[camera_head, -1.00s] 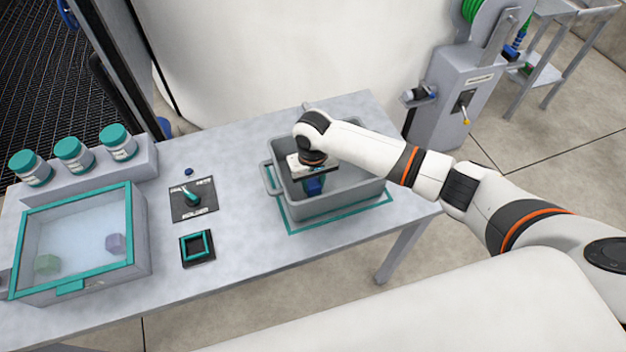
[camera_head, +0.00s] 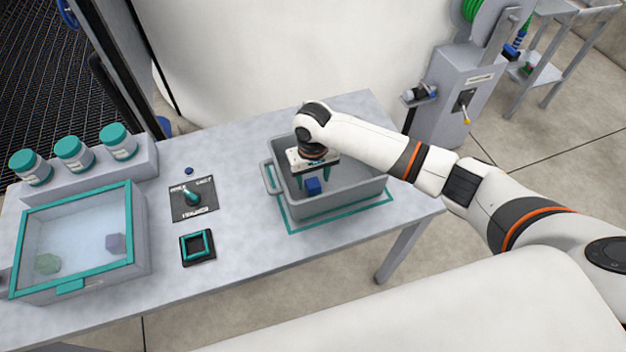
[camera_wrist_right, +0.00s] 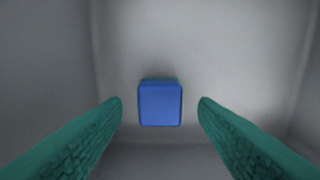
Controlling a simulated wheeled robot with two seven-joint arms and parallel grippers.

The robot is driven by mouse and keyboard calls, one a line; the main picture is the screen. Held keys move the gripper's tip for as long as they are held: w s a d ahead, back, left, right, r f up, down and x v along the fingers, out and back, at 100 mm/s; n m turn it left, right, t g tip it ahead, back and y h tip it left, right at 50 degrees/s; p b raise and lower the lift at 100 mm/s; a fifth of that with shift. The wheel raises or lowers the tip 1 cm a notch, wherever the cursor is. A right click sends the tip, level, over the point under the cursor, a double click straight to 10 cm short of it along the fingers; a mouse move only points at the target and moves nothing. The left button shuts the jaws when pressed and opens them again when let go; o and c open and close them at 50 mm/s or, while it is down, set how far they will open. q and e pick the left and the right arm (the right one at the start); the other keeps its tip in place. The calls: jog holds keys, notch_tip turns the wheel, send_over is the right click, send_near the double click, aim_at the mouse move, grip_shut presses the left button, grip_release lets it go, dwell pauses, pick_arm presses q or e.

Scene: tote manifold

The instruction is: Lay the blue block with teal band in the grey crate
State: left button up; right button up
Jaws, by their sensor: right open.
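The blue block (camera_head: 313,186) is inside the grey crate (camera_head: 345,202), near its left end. In the right wrist view the blue block (camera_wrist_right: 160,104) shows a blue face with a thin teal strip along its far edge. My right gripper (camera_head: 313,182) reaches down into the crate from above. Its teal fingers are open, one on each side of the block, with a clear gap on both sides in the wrist view (camera_wrist_right: 160,108). The block appears to rest on the crate floor. My left gripper is not in view.
A teal-rimmed clear-lidded box (camera_head: 133,225) with a green and a purple piece inside stands at the left. Several teal-lidded jars (camera_head: 74,153) stand behind it. A lever panel (camera_head: 193,199) and a small teal-framed pad (camera_head: 197,247) lie between box and crate.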

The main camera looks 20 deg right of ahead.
aim_at(313, 183)
notch_tip(313, 183, up, 10)
dwell(0.3)
dwell(0.4)
